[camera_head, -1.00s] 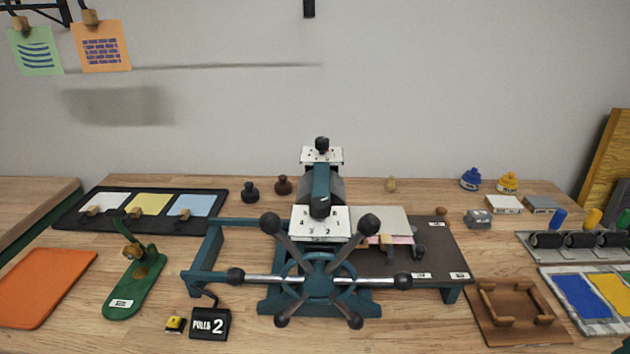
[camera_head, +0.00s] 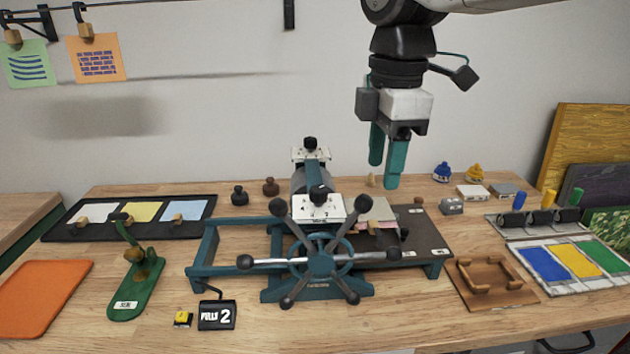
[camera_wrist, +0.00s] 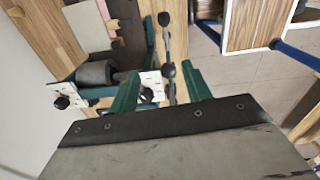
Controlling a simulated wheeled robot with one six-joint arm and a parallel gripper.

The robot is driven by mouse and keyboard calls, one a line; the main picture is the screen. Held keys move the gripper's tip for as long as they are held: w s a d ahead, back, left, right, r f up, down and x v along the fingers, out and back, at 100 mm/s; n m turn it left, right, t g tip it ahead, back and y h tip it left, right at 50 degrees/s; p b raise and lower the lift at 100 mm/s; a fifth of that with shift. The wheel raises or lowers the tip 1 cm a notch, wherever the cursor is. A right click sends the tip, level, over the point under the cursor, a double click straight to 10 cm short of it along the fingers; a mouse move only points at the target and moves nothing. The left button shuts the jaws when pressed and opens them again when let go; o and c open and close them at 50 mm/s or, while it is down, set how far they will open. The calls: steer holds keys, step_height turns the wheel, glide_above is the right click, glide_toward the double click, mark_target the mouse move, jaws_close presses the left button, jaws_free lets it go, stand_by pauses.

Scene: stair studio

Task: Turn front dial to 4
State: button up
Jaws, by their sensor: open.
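The front dial (camera_head: 319,194) is a black knob on a white plate (camera_head: 334,207) at the near end of the press roller, behind the spoked wheel (camera_head: 320,256). The plate's marks are too small to read, so I cannot tell the setting. In the wrist view the front dial (camera_wrist: 147,94) shows between my fingers, partly beside the left one. A similar rear dial (camera_head: 310,143) sits on a second white plate at the far end. My gripper (camera_head: 385,172) has two green fingers, open and empty, pointing down above and to the right of the front dial, apart from it.
The wheel's spokes with black knobs stand close in front of the dial plate. The press bed (camera_head: 425,228) extends right. A brown wooden frame (camera_head: 490,281) and colour tray (camera_head: 572,263) lie further right. A green stamp tool (camera_head: 137,275) and orange pad (camera_head: 40,295) lie left.

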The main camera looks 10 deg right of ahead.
mark_target(319, 188)
steer(key=w+a+n, duration=0.1)
steer(key=a+n, duration=0.1)
steer(key=w+a+r+n, duration=0.1)
steer(key=w+a+n, duration=0.1)
steer(key=a+n, duration=0.1)
steer(key=w+a+n, duration=0.1)
steer(key=a+n, duration=0.1)
steer(key=a, duration=0.1)
steer(key=shift+w+a+r+n, duration=0.25)
steer(key=shift+w+r+n, duration=0.05)
steer(key=shift+w+n, duration=0.1)
steer(key=shift+a+f, duration=0.1)
steer(key=shift+f, duration=0.1)
step_height(319, 188, down, 7)
steer(key=shift+f, duration=0.15)
steer(key=c, duration=1)
